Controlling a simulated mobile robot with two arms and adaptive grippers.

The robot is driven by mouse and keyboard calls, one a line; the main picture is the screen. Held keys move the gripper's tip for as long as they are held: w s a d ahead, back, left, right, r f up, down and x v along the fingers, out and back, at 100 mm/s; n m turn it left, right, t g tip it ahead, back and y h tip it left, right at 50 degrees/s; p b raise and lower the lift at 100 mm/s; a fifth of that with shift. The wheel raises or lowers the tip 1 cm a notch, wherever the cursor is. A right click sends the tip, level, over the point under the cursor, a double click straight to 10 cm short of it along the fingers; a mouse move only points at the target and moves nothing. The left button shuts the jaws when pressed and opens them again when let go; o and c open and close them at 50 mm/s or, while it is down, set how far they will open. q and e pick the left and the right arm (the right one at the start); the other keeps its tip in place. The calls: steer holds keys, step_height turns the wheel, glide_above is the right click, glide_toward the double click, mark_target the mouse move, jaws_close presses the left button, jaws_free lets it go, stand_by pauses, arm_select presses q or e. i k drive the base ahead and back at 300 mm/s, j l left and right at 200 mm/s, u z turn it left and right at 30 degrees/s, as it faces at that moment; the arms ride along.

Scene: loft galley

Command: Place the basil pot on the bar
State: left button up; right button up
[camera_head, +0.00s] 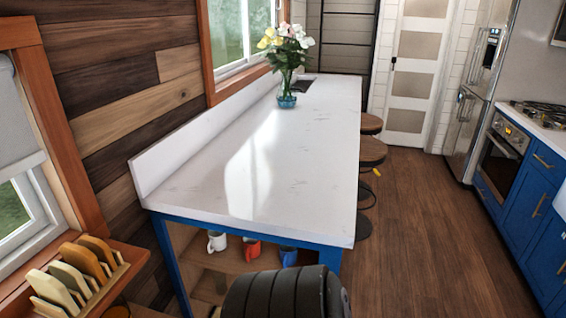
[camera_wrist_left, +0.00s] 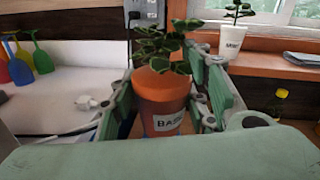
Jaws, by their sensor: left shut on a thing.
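The basil pot (camera_wrist_left: 160,90) is a terracotta pot with leafy green growth and a white label whose visible letters read "BAS". In the left wrist view it stands roughly upright between the green-padded fingers of my left gripper (camera_wrist_left: 163,100), which is shut on it. The pot's underside is hidden. The bar (camera_head: 210,165) is a long white marbled counter on a blue frame in the head view. Neither the pot nor my left gripper shows in the head view. My right gripper is in neither view.
A vase of flowers (camera_head: 287,98) stands toward the bar's far end; its near and middle surface is clear. Stools (camera_head: 371,150) line its right side. Mugs (camera_head: 252,247) sit on a shelf below. A white pot (camera_wrist_left: 232,45) stands on a wooden ledge in the wrist view.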

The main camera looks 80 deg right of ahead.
mark_target(282, 189)
steer(key=z, duration=1.85)
